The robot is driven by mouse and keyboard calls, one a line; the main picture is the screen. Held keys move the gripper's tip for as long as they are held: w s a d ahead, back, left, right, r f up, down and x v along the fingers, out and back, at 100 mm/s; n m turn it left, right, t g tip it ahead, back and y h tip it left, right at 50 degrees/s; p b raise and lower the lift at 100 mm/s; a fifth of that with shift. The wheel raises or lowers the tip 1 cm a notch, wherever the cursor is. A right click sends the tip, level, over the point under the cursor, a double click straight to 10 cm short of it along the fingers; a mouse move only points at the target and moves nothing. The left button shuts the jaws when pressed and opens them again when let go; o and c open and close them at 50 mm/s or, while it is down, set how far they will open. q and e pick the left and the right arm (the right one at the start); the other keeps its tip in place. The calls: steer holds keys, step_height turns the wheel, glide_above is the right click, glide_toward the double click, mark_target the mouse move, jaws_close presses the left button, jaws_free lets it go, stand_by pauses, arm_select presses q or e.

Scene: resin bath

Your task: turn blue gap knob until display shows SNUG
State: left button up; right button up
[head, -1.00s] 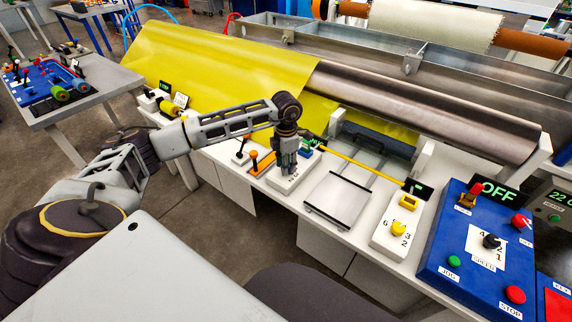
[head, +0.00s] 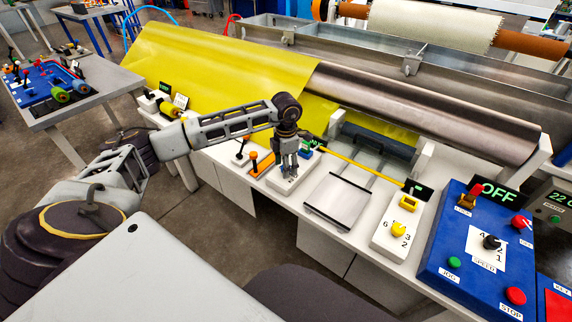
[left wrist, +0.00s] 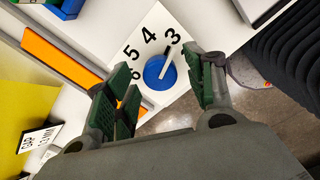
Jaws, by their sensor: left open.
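The pointer's upper end is near the 3. My left gripper (left wrist: 157,64) is open, its green-padded fingers on either side of the knob; I cannot tell whether they touch it. In the head view my left gripper (head: 289,163) is over the white panel and hides the knob. A small dark display (head: 317,142) with green text is partly behind my arm; its word is unreadable. My right gripper is not in view.
A metal plate (head: 340,199) and yellow knob (head: 399,229) are to the right. Yellow sheet (head: 215,75) and the steel roller (head: 430,110) rise behind.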

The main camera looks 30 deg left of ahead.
arm_select(q)
step_height(320, 180, up, 12)
stand_by(0.8)
stand_by(0.4)
